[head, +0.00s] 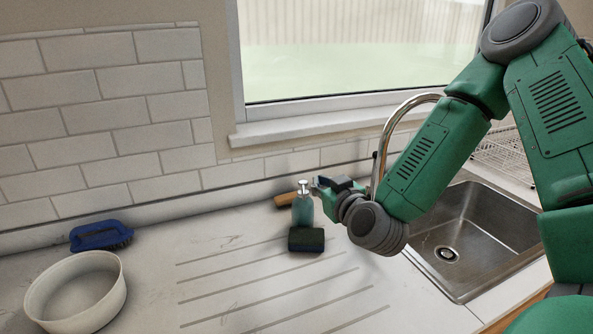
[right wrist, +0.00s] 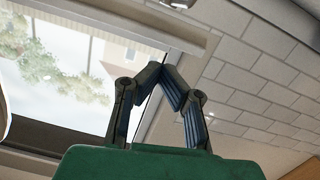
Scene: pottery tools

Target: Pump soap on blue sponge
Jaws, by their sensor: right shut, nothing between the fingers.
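A teal soap bottle (head: 302,211) with a silver pump head (head: 304,187) stands upright on the counter. A dark sponge (head: 306,240) lies just in front of the bottle; its top looks dark green to blackish rather than clearly blue. My right gripper (head: 317,185) is beside the pump head, just to its right at about the same height; I cannot tell whether they touch. In the right wrist view its fingers (right wrist: 164,70) come together at the tips with nothing between them. Neither bottle nor sponge shows in that view. My left gripper is not in view.
A wooden item (head: 285,199) lies behind the bottle. A blue brush (head: 101,236) and a round white bowl (head: 32,301) are at the left. The sink (head: 478,210), faucet (head: 392,119) and wire rack (head: 500,150) are at the right.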

